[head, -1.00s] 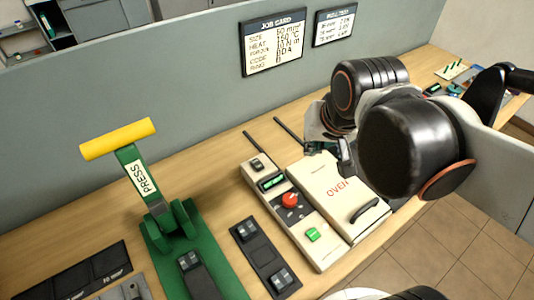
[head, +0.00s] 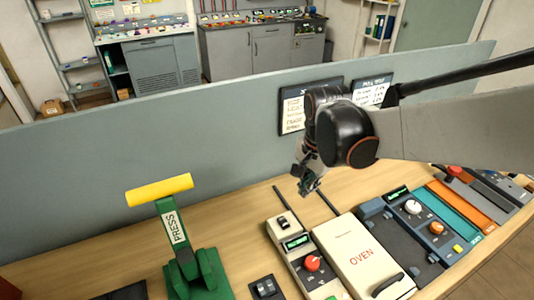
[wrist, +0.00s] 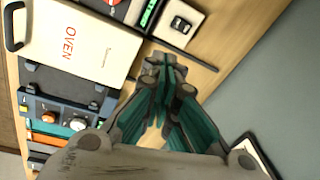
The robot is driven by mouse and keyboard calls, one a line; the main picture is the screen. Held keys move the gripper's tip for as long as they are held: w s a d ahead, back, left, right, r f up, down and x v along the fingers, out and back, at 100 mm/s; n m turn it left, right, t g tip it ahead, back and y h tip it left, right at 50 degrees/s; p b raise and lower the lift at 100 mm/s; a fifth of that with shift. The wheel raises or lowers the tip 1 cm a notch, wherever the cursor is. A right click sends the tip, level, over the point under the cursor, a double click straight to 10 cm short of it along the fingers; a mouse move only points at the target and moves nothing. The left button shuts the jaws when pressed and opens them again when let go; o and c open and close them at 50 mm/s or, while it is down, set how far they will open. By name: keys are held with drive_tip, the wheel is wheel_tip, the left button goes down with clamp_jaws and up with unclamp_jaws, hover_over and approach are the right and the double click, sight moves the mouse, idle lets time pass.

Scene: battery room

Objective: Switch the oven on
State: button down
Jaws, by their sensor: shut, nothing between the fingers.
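The oven is a cream unit on the bench. Its lid (head: 358,262), lettered OVEN, has a black handle, and the lid also shows in the wrist view (wrist: 88,52). Beside it is a control strip with a black rocker switch (head: 284,223) at its far end, a lit green display (head: 297,242) and a red knob (head: 312,263). In the wrist view, the rocker switch (wrist: 180,25) sits beyond my fingertips, to the upper right. My gripper (head: 308,188) is shut and empty, above the bench behind the oven, apart from the switch. It also shows in the wrist view (wrist: 163,65).
A green press (head: 185,262) with a yellow handle (head: 160,190) stands left of the oven. A dark blue-grey panel (head: 408,240) with knobs is to its right. A grey partition (head: 150,165) rises behind the bench. Two dark rods lie on the wood behind the oven.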

sight(283, 223)
drive_tip(key=shift+w+a+f+m+g+p, duration=0.4)
drive_tip(key=shift+w+a+f+m, duration=0.25)
drive_tip(key=shift+w+f, duration=0.2)
drive_tip(key=shift+w+a+f+m+g+p, duration=0.25)
drive_tip(key=shift+w+a+f+m+g, duration=0.2)
drive_tip(key=shift+w+f+m, duration=0.35)
wheel_tip(283, 223, down, 14)
drive_tip(key=b, duration=0.3)
drive_tip(key=shift+b, duration=0.4)
drive_tip(key=shift+f, duration=0.1)
